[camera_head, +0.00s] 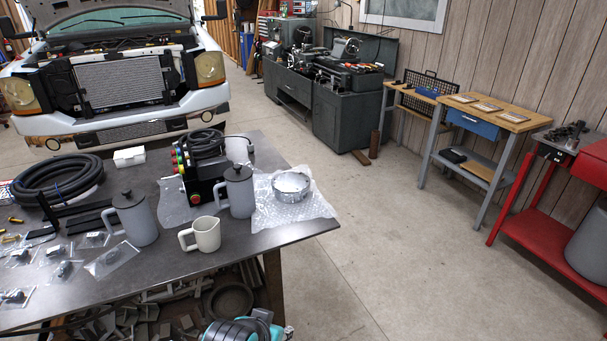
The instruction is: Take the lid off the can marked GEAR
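Two grey lidded cans with side handles stand upright on the dark workbench (285,236). One grey can (142,224) is at the left with its handle to the left. The other grey can (240,198) is farther right, beside the bubble wrap. Each has a dark lid with a knob on top, the left lid (127,198) and the right lid (236,172), and both lids are on. No marking is readable on either can, so I cannot tell which is GEAR.
A pale mug (207,235) stands between the cans at the front. A metal ring (291,185) lies on bubble wrap (312,211). A black control box (199,180) sits behind. Coiled hose (58,184) and small bagged parts crowd the left. The bench's front right corner is clear.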

